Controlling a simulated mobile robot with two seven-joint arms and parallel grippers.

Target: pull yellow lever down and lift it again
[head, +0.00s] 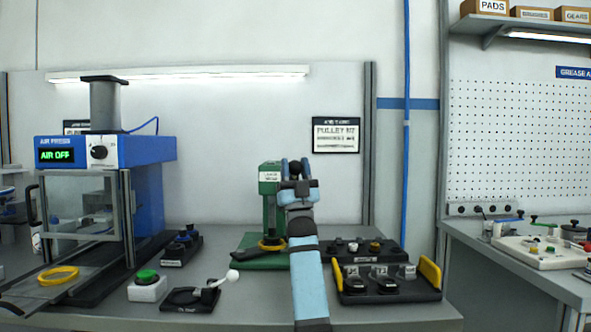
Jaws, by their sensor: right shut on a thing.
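A green press (269,188) with a small white label stands on a green base at the middle of the bench. My right gripper (295,168) is at the upper right of the press, beside its head. It is shut on a round black knob (296,167), which shows between the two blue-grey fingers and looks like the end of the press lever. The rest of the lever, and any yellow on it, is hidden behind my gripper and arm. My left gripper is not in view.
A yellow ring (271,243) sits low on the press, beside a dark handle. A black tray (387,294) with yellow end handles stands right of my arm. A blue air press (152,202), a green button (147,276) and a white-knobbed lever (232,275) are at left.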

